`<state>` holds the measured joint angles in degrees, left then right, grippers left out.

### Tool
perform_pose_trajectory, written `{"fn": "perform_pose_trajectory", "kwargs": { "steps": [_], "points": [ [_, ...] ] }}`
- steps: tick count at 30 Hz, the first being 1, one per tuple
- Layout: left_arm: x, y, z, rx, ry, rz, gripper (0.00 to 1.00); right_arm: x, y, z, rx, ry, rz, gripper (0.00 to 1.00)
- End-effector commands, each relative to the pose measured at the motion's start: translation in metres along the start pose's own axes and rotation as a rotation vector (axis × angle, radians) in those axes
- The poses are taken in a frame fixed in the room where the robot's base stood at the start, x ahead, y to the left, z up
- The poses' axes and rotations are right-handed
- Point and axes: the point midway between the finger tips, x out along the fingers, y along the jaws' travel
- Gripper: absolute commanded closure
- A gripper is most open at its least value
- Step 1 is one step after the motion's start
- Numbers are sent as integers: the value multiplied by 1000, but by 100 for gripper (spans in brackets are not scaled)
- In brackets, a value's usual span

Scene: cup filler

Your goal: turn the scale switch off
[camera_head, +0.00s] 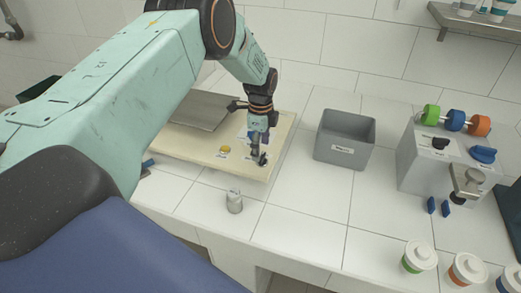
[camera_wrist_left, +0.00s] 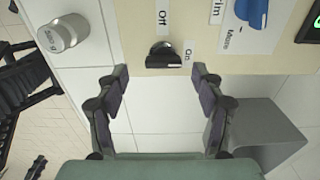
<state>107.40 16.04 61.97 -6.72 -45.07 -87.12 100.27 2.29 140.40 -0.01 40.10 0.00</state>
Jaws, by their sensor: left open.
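The scale is a beige board (camera_head: 185,148) with a grey metal plate (camera_head: 201,110) on top. Its black switch (camera_wrist_left: 165,55) sits near the board's edge in the left wrist view, between labels reading "Off" and "On". A light mark shows on the knob's upper part; I cannot tell for certain which label it points to. My left gripper (camera_wrist_left: 159,78) is open, its fingers spread on either side of the switch and apart from it in the picture. In the head view the left gripper (camera_head: 259,146) hangs over the scale's right front part, partly hiding the switch area. My right gripper is not in view.
A grey cylindrical weight (camera_head: 234,202) stands in front of the scale. A grey bin (camera_head: 345,140) is to the right. Farther right is a grey dispenser (camera_head: 430,166) with coloured knobs. Several lidded cups (camera_head: 418,256) stand at the front right. White tiled counter is clear between them.

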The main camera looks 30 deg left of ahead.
Motion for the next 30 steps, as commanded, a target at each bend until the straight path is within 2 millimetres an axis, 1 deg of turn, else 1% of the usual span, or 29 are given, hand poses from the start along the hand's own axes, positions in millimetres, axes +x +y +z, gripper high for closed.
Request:
{"fn": "perform_pose_trajectory", "kwargs": {
  "steps": [1,3,6,11,17,30],
  "points": [
    [7,0,0,0,-1,1,32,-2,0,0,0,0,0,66],
    [15,0,0,0,-1,0,32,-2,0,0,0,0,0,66],
    [23,-1,0,1,-1,-1,32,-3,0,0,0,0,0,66],
    [28,-2,1,0,0,-2,32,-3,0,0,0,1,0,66],
    [28,-4,1,0,1,-1,32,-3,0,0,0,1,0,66],
    [28,-4,1,-1,1,-3,69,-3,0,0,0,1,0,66]
  ]
}}
